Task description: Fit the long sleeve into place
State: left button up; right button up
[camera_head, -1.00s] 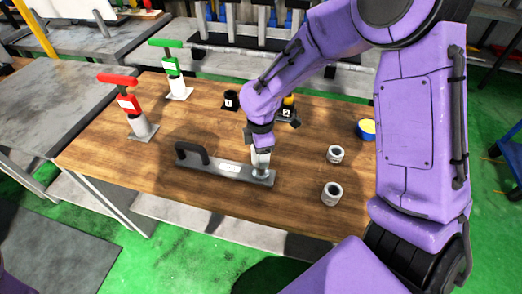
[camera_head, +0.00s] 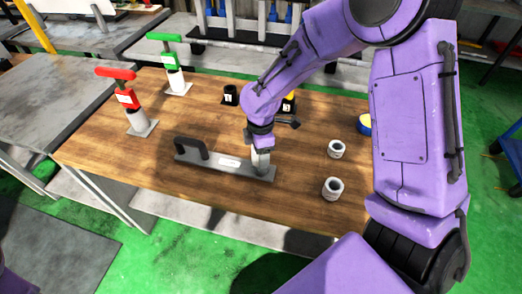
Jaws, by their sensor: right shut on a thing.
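My right gripper (camera_head: 261,150) points down over the right end of a long grey plate (camera_head: 210,163) with a black handle. It is shut on a grey cylindrical sleeve (camera_head: 261,163), upright at that end of the plate. The gripper partly hides the sleeve, and I cannot tell whether its lower end rests on the plate or sits around something there. Two shorter grey sleeves stand to the right on the table, one farther back (camera_head: 336,149) and one nearer (camera_head: 333,189). My left gripper is out of view.
The wooden table (camera_head: 130,165) carries a red-topped tool (camera_head: 128,98) and a green-topped tool (camera_head: 173,62) at the left. A black labelled holder (camera_head: 230,95) stands behind the plate. A blue container (camera_head: 364,124) is partly hidden by my right arm. The table's front left is clear.

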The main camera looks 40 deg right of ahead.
jog(key=shift+f+b, duration=0.75)
jog(key=shift+f, duration=0.85)
jog(key=o, duration=1.4)
jog(key=shift+c, duration=0.2)
notch_tip(320, 180, up, 10)
jog(key=shift+r, duration=0.25)
